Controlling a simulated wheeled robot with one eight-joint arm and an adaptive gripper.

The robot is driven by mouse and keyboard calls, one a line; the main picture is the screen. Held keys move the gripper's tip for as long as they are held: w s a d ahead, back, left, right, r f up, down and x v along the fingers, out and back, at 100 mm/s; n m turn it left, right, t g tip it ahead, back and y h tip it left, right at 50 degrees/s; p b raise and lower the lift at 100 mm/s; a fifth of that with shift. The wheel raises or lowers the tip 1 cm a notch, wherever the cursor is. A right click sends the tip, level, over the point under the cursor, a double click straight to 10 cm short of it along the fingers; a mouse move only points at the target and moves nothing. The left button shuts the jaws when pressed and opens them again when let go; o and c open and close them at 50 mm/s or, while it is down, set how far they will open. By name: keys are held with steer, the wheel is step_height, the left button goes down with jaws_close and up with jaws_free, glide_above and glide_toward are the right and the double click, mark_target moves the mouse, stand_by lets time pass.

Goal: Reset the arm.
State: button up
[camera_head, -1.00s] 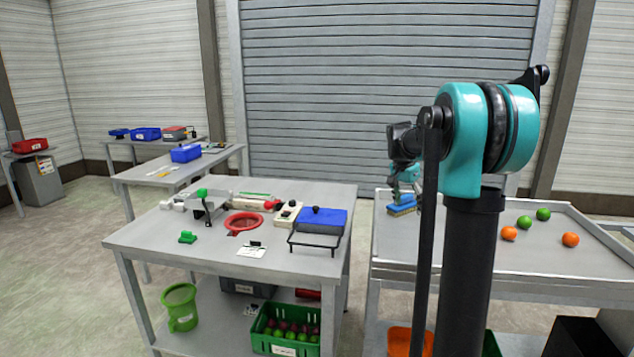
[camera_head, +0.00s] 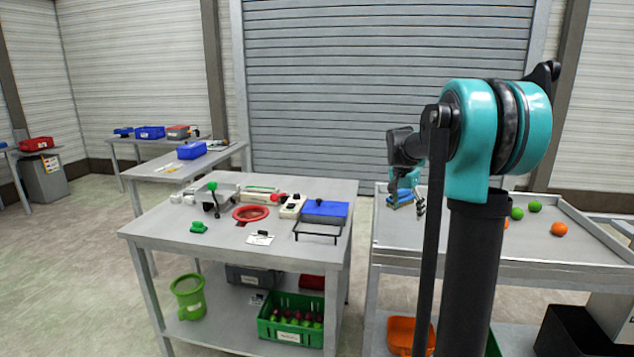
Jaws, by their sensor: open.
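My teal and black arm rises on the right and bends down over the right-hand tray table (camera_head: 400,240). My gripper (camera_head: 420,207) shows small beside the arm's dark link, over the left part of that table. Its fingers are apart and I see nothing between them. A blue brush-like block (camera_head: 398,197) is just left of the fingers. I cannot tell whether they touch it. Part of my wrist is hidden behind the arm links.
A grey workbench (camera_head: 165,228) on the left holds a blue box (camera_head: 325,211), a red ring (camera_head: 251,214) and small parts. Green fruit (camera_head: 535,206) and orange fruit (camera_head: 559,229) lie on the tray table. A gap separates both tables. A shutter stands behind.

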steer(key=s+a+f+n+y, duration=0.1)
steer(key=s+a+f+n, duration=0.2)
steer(key=s+f, duration=0.3)
steer(key=s+a+f+n+t, duration=0.1)
steer(key=s+a+f+n, duration=0.2)
steer(key=s, duration=1.2)
steer(key=s+a+f+n+t+y, duration=0.1)
steer(key=s+a+f+n, duration=0.3)
steer(key=s+f, duration=0.5)
steer(key=shift+s+f+y, duration=0.25)
steer(key=shift+s+y, duration=0.05)
steer(key=shift+s, duration=0.8)
